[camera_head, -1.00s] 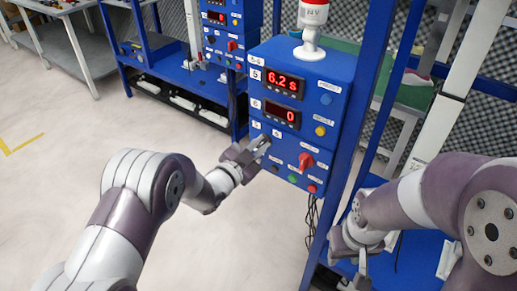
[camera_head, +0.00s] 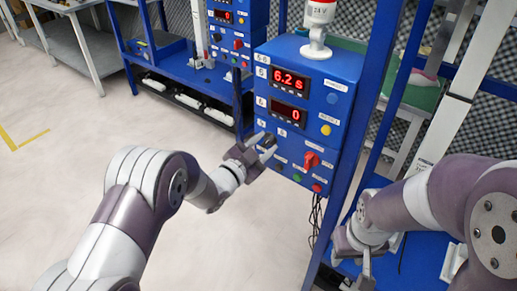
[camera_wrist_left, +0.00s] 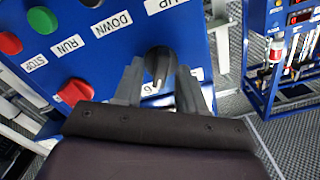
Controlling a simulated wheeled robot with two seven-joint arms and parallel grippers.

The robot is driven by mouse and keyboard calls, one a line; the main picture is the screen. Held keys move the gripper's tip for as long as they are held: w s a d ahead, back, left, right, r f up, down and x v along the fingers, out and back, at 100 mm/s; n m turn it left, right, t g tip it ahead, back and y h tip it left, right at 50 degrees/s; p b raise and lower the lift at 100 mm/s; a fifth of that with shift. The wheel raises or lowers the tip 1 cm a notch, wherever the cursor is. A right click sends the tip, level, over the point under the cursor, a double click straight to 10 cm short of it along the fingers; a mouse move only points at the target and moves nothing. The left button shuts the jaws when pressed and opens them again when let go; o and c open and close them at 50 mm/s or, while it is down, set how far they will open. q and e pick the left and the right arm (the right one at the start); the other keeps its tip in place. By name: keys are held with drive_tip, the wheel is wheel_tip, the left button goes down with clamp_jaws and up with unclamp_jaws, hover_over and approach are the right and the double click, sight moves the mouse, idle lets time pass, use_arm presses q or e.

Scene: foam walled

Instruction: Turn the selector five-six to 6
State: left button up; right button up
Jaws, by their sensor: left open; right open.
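The blue control box (camera_head: 345,72) stands at the middle right in the head view, with two red displays reading 6.2 s and 0. The black selector knob (camera_wrist_left: 158,62) shows in the left wrist view, between the fingers of my left gripper (camera_wrist_left: 160,88). The fingers stand apart on either side of it; contact cannot be told. A white label with a 6 (camera_wrist_left: 150,87) is partly hidden below the knob. In the head view my left gripper (camera_head: 268,147) is open at the box's lower left. My right gripper (camera_head: 366,266) is open and empty, low and right of the box.
A red switch (camera_head: 311,160) and small coloured buttons sit right of my left gripper on the same panel. A red-and-white signal lamp (camera_head: 318,30) tops the box. A blue post (camera_head: 372,110) stands right of it.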

use_arm(q)
drive_tip(key=v, duration=1.2)
drive_tip(key=shift+s+p, duration=0.2)
drive_tip(key=shift+p, duration=0.2)
drive_tip(key=shift+a, duration=0.15)
